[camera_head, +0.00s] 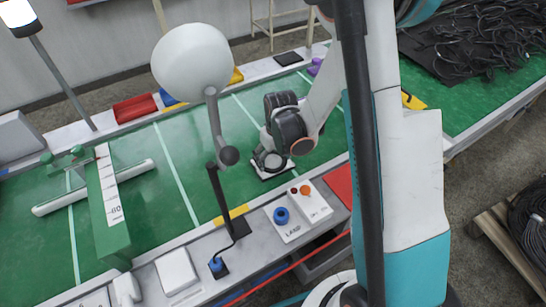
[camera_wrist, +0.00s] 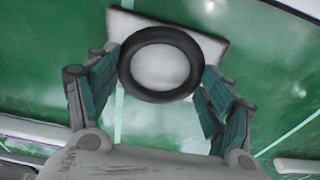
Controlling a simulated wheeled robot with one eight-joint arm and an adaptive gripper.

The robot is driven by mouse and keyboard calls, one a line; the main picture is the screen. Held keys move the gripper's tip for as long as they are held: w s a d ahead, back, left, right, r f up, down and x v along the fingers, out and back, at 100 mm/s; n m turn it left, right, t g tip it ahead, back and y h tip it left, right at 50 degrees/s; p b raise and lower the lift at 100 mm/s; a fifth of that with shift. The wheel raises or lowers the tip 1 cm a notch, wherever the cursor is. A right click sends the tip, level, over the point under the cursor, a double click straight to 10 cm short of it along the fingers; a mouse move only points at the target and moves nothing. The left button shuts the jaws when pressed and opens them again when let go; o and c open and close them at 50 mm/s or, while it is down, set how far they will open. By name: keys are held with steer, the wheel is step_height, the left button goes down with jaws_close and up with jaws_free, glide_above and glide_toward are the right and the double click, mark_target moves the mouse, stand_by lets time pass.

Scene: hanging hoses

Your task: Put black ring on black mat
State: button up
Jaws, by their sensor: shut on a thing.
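The black ring (camera_wrist: 160,97) lies between the two fingers of my gripper (camera_wrist: 162,68) in the wrist view, which are shut on its left and right sides. A white square pad (camera_wrist: 208,45) shows behind and through the ring; I cannot tell whether the ring touches it. In the head view my gripper (camera_head: 271,160) is low over the green table, at the pad (camera_head: 266,176), and partly hides the ring. A black mat (camera_head: 288,58) lies on the white ledge at the far side of the table, apart from my gripper.
A lamp with a big white shade (camera_head: 190,62) stands left of my gripper. Purple rings (camera_head: 315,66) sit right of the black mat. Red mat-like items (camera_head: 135,108) lie on the far ledge. A box with a blue ring (camera_head: 281,215) stands on the near ledge.

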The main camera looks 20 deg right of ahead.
steer(key=shift+f, duration=0.1)
steer(key=o, duration=1.1)
steer(key=s+r+m+t+p, duration=0.15)
steer(key=s+r, duration=0.35)
steer(key=r, duration=0.8)
steer(key=s+r+n+t+p, duration=0.1)
steer(key=s+r+p, duration=0.25)
steer(key=r, duration=0.95)
steer(key=shift+s+a+r+m+t+b, duration=0.15)
steer(key=shift+s+r+m+t, duration=0.25)
steer(key=shift+s+r, duration=1)
steer(key=shift+s+r+m+t+b, duration=0.15)
steer(key=shift+s+r+t, duration=0.4)
steer(key=shift+s, duration=1.6)
steer(key=shift+s+a+r+m+t+b, duration=0.1)
steer(key=shift+s+r+m+t, duration=0.3)
steer(key=shift+s+r, duration=1)
steer(key=shift+s+f, duration=0.4)
steer(key=shift+f, duration=0.05)
